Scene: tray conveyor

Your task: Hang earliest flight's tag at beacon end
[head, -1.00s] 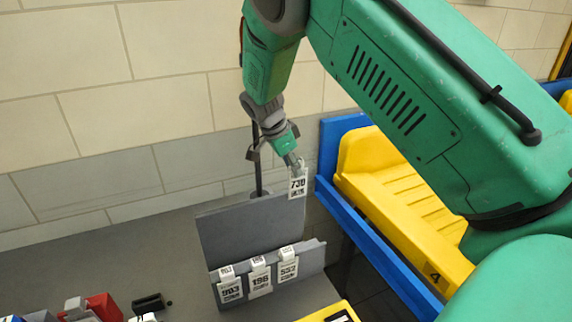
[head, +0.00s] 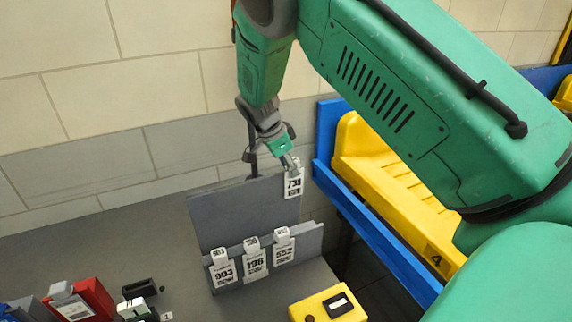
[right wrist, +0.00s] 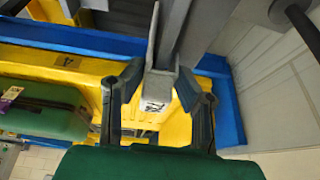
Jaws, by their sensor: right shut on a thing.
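My right gripper (head: 291,163) is shut on a white tag (head: 294,186) with a black number that looks like 730. It holds the tag upright at the upper right corner of the grey rack's tall back panel (head: 245,212); I cannot tell whether tag and panel touch. In the right wrist view the tag (right wrist: 155,106) shows between the two dark fingers. On the rack's lower front ledge hang three tags: 903 (head: 223,273), 196 (head: 255,263) and one like 552 (head: 284,250). No beacon is clearly recognisable. My left gripper is not in view.
A yellow box with a small display (head: 315,297) stands right of the rack's front. A red case (head: 95,297) and small dark items lie at lower left. A blue-railed conveyor (head: 372,232) with yellow trays (head: 400,190) runs along the right. A tiled wall stands behind.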

